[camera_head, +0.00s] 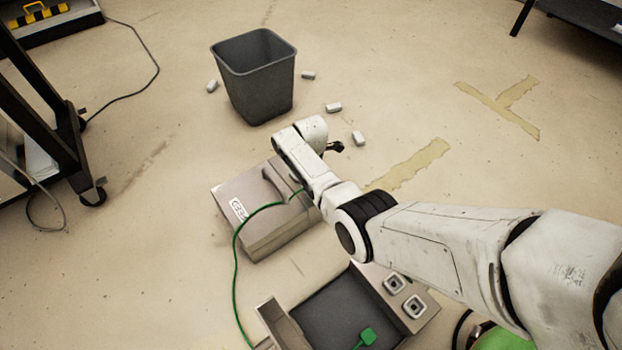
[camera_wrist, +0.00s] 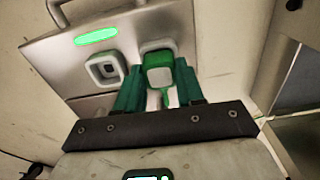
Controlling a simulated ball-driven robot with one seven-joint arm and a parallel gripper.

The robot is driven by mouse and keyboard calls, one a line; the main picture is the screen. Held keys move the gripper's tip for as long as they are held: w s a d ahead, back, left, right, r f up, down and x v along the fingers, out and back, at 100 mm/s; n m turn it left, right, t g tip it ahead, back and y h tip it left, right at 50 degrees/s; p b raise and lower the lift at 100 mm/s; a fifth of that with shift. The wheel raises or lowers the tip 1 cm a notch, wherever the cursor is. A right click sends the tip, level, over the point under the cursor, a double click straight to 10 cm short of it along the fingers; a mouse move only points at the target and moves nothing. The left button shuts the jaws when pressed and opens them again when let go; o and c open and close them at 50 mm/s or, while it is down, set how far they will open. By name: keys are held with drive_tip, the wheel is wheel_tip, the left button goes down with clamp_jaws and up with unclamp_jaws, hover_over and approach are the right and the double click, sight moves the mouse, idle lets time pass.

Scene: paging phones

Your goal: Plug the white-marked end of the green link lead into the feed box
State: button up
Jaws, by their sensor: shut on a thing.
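The feed box (camera_head: 262,238) is a grey metal box with a white label, on the floor below my arm. In the wrist view, its face (camera_wrist: 75,60) appears to have a left socket (camera_wrist: 105,69), open and empty, and a right socket (camera_wrist: 157,45). My gripper (camera_wrist: 159,68) is shut on a green plug with white on it (camera_wrist: 160,76), in front of the right socket. How deep the plug sits I cannot tell. The green link lead (camera_head: 236,262) runs from under my wrist towards the tray. Another green plug (camera_head: 367,336) lies there. My gripper is hidden in the head view.
A grey unit with a dark tray (camera_head: 335,310) and two sockets (camera_head: 404,294) stands in front of the box. A dark bin (camera_head: 257,85) stands behind, with several small white pieces around it. A wheeled black rack (camera_head: 45,130) is at left. A green strip (camera_wrist: 97,37) glows above the left socket.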

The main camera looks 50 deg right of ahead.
drive_tip(key=o, duration=1.1)
wheel_tip(320, 180, up, 11)
drive_tip(key=p, duration=0.7)
drive_tip(key=shift+f, duration=0.2)
